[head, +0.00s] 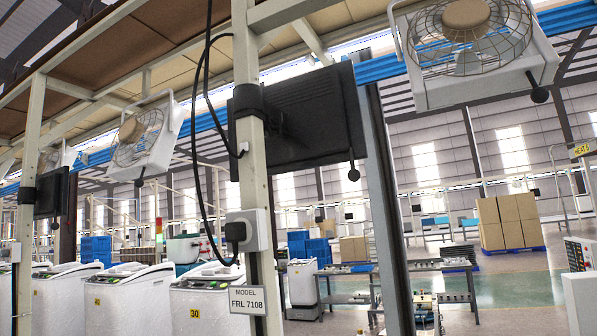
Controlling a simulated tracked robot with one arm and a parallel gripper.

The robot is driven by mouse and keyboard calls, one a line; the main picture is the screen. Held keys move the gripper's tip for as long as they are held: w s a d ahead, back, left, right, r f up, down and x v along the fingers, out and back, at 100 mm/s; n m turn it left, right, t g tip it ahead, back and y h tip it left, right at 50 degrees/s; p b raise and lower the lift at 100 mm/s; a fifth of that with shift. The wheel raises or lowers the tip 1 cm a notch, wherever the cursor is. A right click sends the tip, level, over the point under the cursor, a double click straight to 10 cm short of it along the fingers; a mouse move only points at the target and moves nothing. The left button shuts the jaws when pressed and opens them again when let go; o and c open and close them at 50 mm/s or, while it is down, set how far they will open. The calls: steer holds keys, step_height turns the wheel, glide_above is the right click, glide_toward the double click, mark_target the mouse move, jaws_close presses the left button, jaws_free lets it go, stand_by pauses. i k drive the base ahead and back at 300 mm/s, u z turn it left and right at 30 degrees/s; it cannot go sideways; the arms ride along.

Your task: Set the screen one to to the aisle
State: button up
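A black screen (318,120) is mounted on a cream post (246,80) near the middle of the head view. I see its ribbed back, with a bracket clamped around the post. Its display face is hidden. A second black screen (52,192) hangs on another post at the far left, partly cut off by that post. I cannot tell which is screen one, as no number shows on either. My gripper is not in this view.
A white socket box (246,230) with looping black cables and a sign reading "MODEL FRL 7108" (247,300) are on the post. Fans (470,40) hang overhead. White machines (125,295) line the left. Stacked boxes (508,222) stand back right beside open green floor (520,288).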

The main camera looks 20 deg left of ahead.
mark_target(313, 118)
steer(key=z, duration=0.05)
steer(key=i, duration=1.7)
steer(key=u, duration=0.1)
